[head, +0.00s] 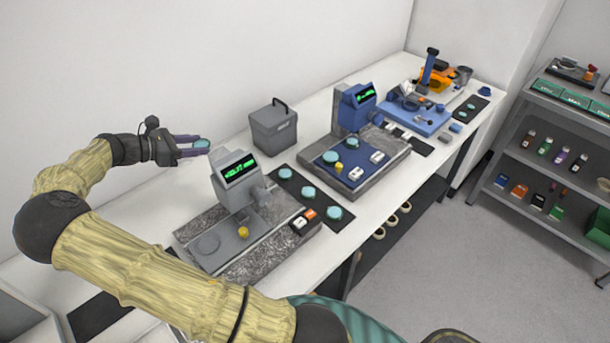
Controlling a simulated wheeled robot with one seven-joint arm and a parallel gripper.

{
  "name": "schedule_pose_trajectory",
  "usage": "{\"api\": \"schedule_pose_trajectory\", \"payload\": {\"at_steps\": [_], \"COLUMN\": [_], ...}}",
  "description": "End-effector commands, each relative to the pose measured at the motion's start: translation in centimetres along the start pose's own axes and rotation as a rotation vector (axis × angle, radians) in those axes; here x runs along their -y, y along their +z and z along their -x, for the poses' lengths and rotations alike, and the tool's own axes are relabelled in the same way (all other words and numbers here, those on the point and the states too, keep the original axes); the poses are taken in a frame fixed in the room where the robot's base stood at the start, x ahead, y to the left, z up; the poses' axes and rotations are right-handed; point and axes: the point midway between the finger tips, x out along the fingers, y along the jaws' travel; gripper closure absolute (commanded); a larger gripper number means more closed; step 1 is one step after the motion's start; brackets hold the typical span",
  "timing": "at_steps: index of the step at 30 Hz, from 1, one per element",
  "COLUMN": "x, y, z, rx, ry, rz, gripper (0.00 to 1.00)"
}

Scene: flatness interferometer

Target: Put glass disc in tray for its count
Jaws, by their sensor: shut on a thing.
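My gripper (190,147) is at the left, raised near the white wall behind the grey instrument. It is shut on a teal glass disc (201,144), which shows at the fingertips. The grey instrument (237,172) has a lit green display, too small to read surely. More teal discs (308,192) lie on a black mat (322,227) right of this instrument. Green trays (547,87) with white labels stand on top of the shelf unit at the right; the labels are too small to read.
A blue instrument (354,108) and a grey lidded box (273,127) stand farther along the white bench (377,217). Orange and blue equipment (435,78) fills the far end. The metal shelf unit (530,160) holds small bottles. The floor (440,245) between bench and shelf is clear.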

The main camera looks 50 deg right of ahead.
Motion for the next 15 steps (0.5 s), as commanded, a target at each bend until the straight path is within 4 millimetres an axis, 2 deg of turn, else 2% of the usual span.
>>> {"api": "schedule_pose_trajectory", "payload": {"at_steps": [1, 9, 15], "x": [0.0, 0.0, 0.0], "y": [-2.2, -7.4, -9.3], "z": [-0.9, -3.0, -3.8], "rx": [0.000, 0.000, 0.000], "ry": [0.000, 0.000, 0.000], "rz": [0.000, 0.000, -0.001], "gripper": [0.79, 0.79, 0.79]}}
